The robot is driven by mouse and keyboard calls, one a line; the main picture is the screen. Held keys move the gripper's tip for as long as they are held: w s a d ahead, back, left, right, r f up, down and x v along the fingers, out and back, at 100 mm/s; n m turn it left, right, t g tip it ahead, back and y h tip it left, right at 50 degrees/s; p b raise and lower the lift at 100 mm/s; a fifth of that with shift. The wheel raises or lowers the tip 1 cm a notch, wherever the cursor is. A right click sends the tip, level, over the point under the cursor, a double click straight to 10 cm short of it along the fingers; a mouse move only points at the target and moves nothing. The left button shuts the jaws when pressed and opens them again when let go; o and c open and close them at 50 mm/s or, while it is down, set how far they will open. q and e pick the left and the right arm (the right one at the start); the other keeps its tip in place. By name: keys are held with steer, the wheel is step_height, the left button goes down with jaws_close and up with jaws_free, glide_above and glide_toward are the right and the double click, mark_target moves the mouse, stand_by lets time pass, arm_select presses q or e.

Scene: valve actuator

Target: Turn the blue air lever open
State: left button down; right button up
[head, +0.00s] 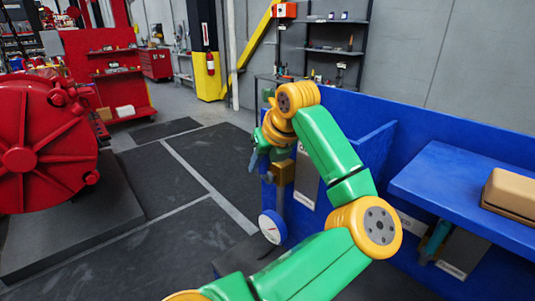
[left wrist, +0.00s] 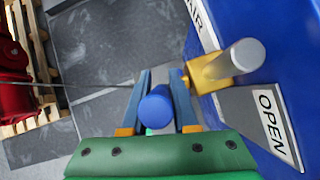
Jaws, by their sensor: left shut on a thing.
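The blue air lever (left wrist: 157,106) shows end-on as a rounded blue end in the left wrist view. It sits between the two blue fingers of my left gripper (left wrist: 160,95), which is shut on it. The brass valve body (left wrist: 207,75) with a grey pipe (left wrist: 243,56) is just right of the fingers. In the head view my left gripper (head: 264,160) is beside the brass valve (head: 283,174), and my wrist partly hides it. The lever cannot be made out clearly there. My right gripper is not in view.
A round gauge (head: 272,227) hangs below the valve. The blue bench (head: 450,190) with a tan case (head: 512,194) stands at right.

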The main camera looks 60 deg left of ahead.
arm_select(q)
steer(key=shift+a+r+h+p, duration=0.2)
steer(key=shift+a+h+p, duration=0.2)
steer(key=shift+h, duration=0.2)
steer(key=shift+s+f, duration=0.1)
steer(key=c, duration=1)
jaws_free()
steer(key=shift+c, duration=0.2)
steer(key=shift+o, duration=0.3)
steer(key=shift+f, duration=0.1)
steer(key=b+v, duration=0.1)
steer(key=v, duration=0.6)
steer(key=shift+r, duration=0.2)
steer(key=shift+a+f, duration=0.1)
